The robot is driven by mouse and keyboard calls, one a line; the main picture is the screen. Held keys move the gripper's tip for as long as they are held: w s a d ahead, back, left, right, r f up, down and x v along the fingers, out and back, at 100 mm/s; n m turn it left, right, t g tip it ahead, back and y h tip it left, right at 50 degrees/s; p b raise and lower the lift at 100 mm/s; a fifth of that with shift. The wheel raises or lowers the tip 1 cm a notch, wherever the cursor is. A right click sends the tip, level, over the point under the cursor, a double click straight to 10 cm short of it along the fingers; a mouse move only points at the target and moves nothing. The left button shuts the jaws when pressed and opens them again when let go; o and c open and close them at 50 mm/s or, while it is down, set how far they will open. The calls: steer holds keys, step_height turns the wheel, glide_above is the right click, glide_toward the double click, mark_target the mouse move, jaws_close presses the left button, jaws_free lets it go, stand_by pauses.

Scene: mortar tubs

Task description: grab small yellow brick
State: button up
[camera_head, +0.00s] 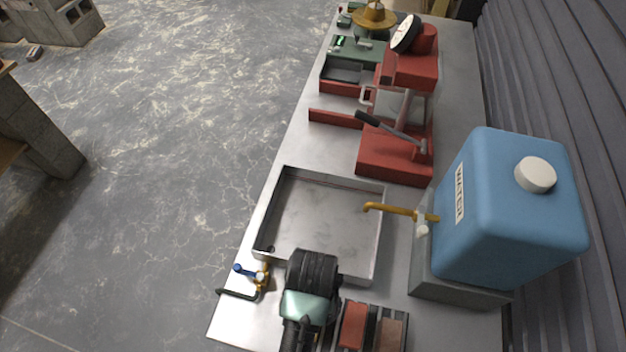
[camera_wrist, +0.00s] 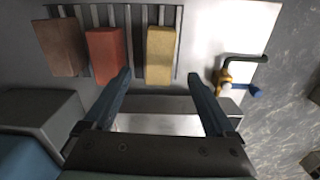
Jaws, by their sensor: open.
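The small yellow brick (camera_wrist: 160,55) lies on a slotted metal rack (camera_wrist: 140,14) in the wrist view. My gripper (camera_wrist: 159,77) is open, with one fingertip on each side of the brick's near end. Both fingers look clear of it; I cannot tell the height between them. In the head view my arm's end (camera_head: 310,290) is over the near end of the bench and hides the yellow brick. A red brick (camera_wrist: 105,54) lies beside it on the left, and a brown brick (camera_wrist: 62,47) lies farther left.
A brass tap with a blue handle (camera_head: 250,274) stands near the bench's left edge. A shallow metal tray (camera_head: 325,215) lies just beyond my arm. A blue water tank (camera_head: 510,210) stands on the right, its yellow spout (camera_head: 390,209) reaching over the tray. Red machines (camera_head: 395,155) stand farther back.

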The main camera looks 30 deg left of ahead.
steer(key=shift+s+f+p, duration=0.1)
steer(key=shift+f+p, duration=0.6)
steer(key=shift+f, duration=3.3)
jaws_close()
